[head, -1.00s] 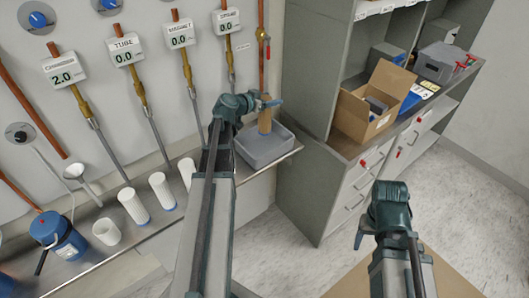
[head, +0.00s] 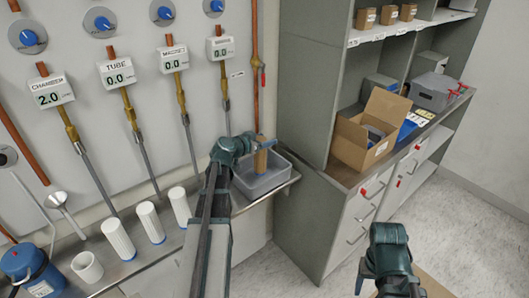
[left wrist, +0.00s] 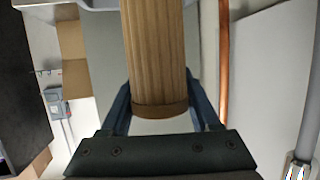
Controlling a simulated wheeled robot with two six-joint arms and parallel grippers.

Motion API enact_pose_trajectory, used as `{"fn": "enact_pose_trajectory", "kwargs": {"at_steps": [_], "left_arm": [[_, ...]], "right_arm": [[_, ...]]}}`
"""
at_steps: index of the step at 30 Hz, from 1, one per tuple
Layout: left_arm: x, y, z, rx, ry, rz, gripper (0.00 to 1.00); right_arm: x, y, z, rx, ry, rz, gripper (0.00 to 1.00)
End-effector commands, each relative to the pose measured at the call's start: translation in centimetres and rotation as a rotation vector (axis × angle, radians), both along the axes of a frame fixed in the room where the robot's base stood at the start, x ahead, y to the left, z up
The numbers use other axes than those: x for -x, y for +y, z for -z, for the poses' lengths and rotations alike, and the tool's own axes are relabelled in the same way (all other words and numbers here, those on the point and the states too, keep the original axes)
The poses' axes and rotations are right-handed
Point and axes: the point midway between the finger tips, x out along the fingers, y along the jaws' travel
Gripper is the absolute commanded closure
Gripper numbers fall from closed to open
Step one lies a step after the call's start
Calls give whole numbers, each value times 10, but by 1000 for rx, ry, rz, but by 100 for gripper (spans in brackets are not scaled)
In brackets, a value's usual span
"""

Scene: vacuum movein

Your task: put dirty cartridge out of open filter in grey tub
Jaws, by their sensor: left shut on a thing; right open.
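The dirty cartridge (head: 261,160) is a brown pleated cylinder, upright in my left gripper (head: 262,143). My left gripper is shut on it. In the left wrist view the cartridge (left wrist: 156,55) fills the middle between the fingers. The grey tub (head: 262,181) stands at the right end of the steel bench; the cartridge is over it in the head view, and I cannot tell whether its lower end touches the tub floor. My right gripper (head: 359,276) is open and empty at the lower right. The open filter is not clearly identifiable; a white open cup (head: 87,268) stands on the bench.
White cartridges (head: 118,239) stand in a row on the bench, with a blue canister (head: 30,268) at the left. Gauges and pipes (head: 130,110) line the wall behind. A grey cabinet (head: 310,200) with a cardboard box (head: 368,128) stands right of the tub.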

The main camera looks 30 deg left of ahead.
Motion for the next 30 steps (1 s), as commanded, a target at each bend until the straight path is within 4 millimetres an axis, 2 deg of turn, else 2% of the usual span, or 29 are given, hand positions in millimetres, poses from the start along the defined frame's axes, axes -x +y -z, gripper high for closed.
{"fn": "enact_pose_trajectory", "kwargs": {"at_steps": [11, 23, 24, 29, 30], "left_arm": [[0, 0, 38, 0, 0, 0, 100], [0, 0, 40, 0, 0, 0, 100], [0, 0, 40, 0, 0, 0, 35], [0, 0, 39, 0, 0, 0, 7], [0, 0, 39, 0, 0, 0, 7]], "right_arm": [[0, 0, 38, 0, 0, 0, 36], [0, 0, 40, 0, 0, 0, 36], [0, 0, 40, 0, 0, 0, 36], [0, 0, 39, 0, 0, 0, 36], [0, 0, 39, 0, 0, 0, 36]]}}
